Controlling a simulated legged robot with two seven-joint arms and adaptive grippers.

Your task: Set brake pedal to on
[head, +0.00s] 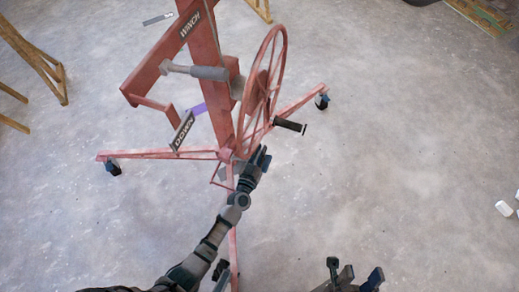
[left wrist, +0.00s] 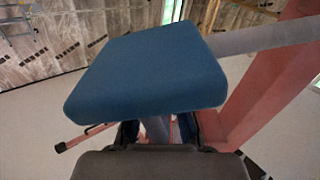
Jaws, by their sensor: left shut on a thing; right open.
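The red panel lift (head: 220,95) stands upright, with its crank wheel (head: 265,85) on the right side. My left gripper (head: 262,160) is low beside the column base, under the wheel. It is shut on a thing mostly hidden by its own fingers. In the left wrist view, a blue pad, apparently my own finger, fills the middle. A grey bar (left wrist: 265,38) runs behind it to the right, beside the red column (left wrist: 275,90). I cannot tell which part is the brake pedal. My right gripper (head: 350,278) is open and empty at the bottom edge.
The lift has red legs on casters (head: 321,101), and a black-gripped crank handle (head: 290,126) just above my left gripper. A grey handle (head: 205,72) and a "DOWN" plate (head: 182,131) are on the column. Wooden trestles (head: 45,65) stand at left.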

